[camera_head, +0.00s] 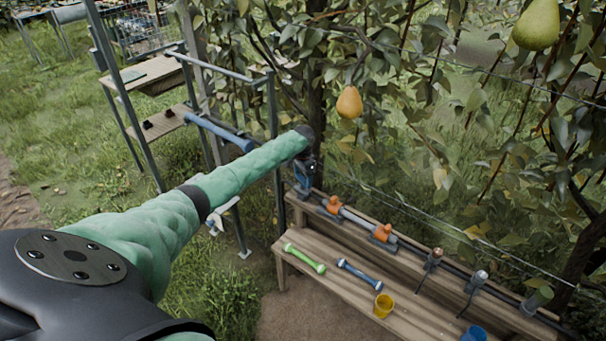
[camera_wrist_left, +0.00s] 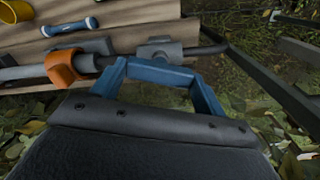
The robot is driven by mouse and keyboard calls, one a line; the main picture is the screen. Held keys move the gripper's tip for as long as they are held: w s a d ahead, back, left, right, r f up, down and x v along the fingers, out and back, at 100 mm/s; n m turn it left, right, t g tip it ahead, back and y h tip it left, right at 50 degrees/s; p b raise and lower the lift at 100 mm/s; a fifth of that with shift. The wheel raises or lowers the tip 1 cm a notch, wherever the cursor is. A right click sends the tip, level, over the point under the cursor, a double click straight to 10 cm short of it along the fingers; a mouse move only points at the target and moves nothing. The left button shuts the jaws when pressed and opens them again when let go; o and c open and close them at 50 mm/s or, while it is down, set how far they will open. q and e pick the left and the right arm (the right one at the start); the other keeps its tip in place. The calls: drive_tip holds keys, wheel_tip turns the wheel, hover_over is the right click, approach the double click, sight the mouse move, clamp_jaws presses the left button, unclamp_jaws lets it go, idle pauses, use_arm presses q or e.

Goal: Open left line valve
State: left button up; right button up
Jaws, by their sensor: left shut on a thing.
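My left arm reaches out in the head view, and its blue gripper (camera_head: 303,178) is at the left end of the pipe along the wooden bench. In the left wrist view the blue fingers (camera_wrist_left: 158,73) are closed together at a grey valve fitting (camera_wrist_left: 160,48) on the dark pipe. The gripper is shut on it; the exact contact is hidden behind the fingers. An orange fitting (camera_head: 333,205) sits just right of the gripper on the pipe; it also shows in the left wrist view (camera_wrist_left: 66,67). My right gripper is not in view.
A second orange fitting (camera_head: 383,234) sits farther right. Pears (camera_head: 349,102) and leafy branches hang behind. Metal frame posts stand left.

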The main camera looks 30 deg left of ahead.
sight(303, 178)
use_arm(q)
drive_tip(key=shift+n+p, duration=0.95)
drive_tip(key=shift+n, duration=1.05)
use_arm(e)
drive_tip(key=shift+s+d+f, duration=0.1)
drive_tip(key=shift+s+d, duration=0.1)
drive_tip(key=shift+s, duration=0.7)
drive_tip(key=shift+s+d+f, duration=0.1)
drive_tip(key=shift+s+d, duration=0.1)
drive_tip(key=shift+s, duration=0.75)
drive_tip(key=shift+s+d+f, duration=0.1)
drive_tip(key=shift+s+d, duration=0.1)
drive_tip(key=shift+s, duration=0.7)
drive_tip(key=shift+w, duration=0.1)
use_arm(q)
drive_tip(key=o, duration=1)
drive_tip(key=shift+r, duration=0.1)
drive_tip(key=shift+r, duration=0.2)
wheel_tip(303, 178, up, 6)
drive_tip(key=b, duration=0.3)
drive_tip(key=shift+r, duration=0.6)
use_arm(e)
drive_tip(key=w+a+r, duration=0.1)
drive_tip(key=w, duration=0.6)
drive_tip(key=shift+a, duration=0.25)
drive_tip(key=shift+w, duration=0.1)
